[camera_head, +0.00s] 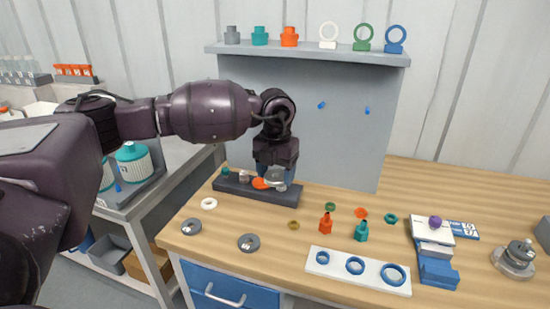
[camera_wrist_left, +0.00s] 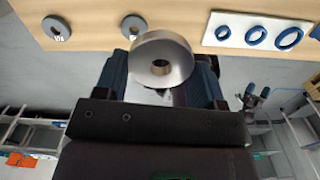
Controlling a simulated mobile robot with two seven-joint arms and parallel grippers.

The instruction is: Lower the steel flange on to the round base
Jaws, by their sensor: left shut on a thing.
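My left gripper (camera_head: 277,172) is above the back left of the wooden table, over a dark block. It is shut on the steel flange (camera_wrist_left: 163,62), a thick bright ring with a central hole that fills the space between the fingers in the left wrist view. In the head view the flange (camera_head: 279,184) is small and partly hidden by the fingers. A round steel base (camera_head: 514,264) with fittings on top stands at the table's far right, well apart from the gripper; I take it for the task's base.
The dark block (camera_head: 233,188) carries several small parts. Two grey discs (camera_head: 191,227) (camera_head: 249,243) lie at the front left. A white plate (camera_head: 340,275) with blue rings lies front centre. Small orange and teal fittings (camera_head: 326,224) (camera_head: 361,232) stand mid-table. Blue boxes (camera_head: 438,273) are near the base.

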